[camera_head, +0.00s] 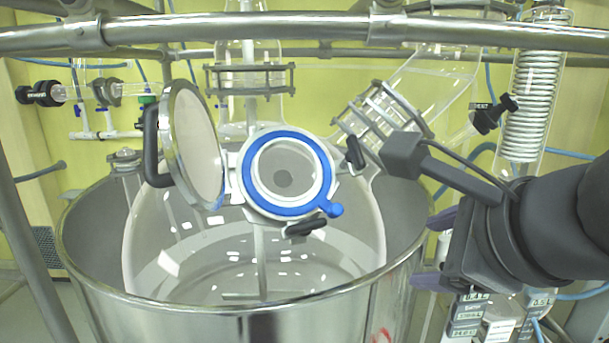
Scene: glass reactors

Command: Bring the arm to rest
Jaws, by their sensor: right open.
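My right arm comes in from the right edge. Its dark grey gripper (428,250) with purple fingers points left, just right of the steel vessel's rim. The two fingers stand well apart, one above the other, with nothing seen between them. The glass reactor (330,235) sits inside the steel vessel (230,325). Its round port with a blue ring (328,178) faces me and is uncovered. The round lid (192,145) with a black handle is swung open to the left of the port. My left gripper is not in view.
A horizontal steel bar (250,30) crosses the top. A glass tube with a clamped flange (385,118) slants up to the right of the port. A coiled condenser (532,90) stands at upper right. Grey boxes with displays (468,312) sit below my right gripper.

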